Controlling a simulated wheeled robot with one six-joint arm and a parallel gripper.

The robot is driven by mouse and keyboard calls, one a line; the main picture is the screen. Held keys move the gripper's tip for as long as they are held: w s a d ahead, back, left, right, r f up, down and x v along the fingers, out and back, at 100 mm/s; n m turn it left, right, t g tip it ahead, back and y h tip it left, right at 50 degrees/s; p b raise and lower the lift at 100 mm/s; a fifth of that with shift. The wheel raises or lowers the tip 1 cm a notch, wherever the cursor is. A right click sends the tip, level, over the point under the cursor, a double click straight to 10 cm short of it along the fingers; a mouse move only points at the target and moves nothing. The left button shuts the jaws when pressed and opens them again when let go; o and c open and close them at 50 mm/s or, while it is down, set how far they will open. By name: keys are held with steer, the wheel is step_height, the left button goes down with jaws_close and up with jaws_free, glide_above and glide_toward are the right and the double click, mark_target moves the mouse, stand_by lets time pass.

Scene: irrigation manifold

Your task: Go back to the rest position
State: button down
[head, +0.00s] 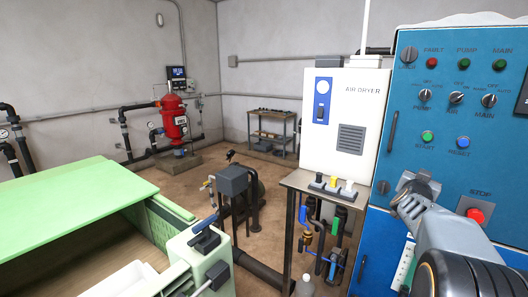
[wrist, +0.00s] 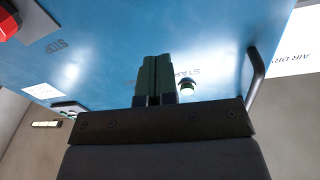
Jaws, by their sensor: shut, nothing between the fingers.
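My gripper (head: 414,190) is in front of the blue control panel (head: 445,160), below the START and RESET buttons. In the wrist view its two dark fingers (wrist: 155,75) are pressed together with nothing between them. Whether the fingertips touch the panel cannot be told. The blue RESET button (head: 463,142) and red STOP button (head: 475,215) are uncovered in the head view.
The white air dryer (head: 345,120) stands left of the panel. Below it is a small metal table (head: 300,182) with valves and pipes beneath. A panel handle (wrist: 258,75) sticks out near the fingers.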

steer(key=s+a+f+n+g+y, duration=0.2)
steer(key=s+a+f+n+y, duration=0.15)
steer(key=a+f+y, duration=0.55)
steer(key=s+a+f+n+g+y, duration=0.25)
steer(key=s+a+f, duration=0.2)
steer(key=a, duration=0.85)
steer(key=s+a+f+n+g+y, duration=0.1)
steer(key=s+a+f+n+g, duration=0.2)
steer(key=s+a, duration=0.9)
steer(key=s+n, duration=0.2)
steer(key=s, duration=0.1)
steer(key=shift+s+f+g, duration=0.15)
steer(key=shift+g, duration=0.2)
steer(key=shift+y, duration=0.25)
steer(key=shift+d, duration=0.15)
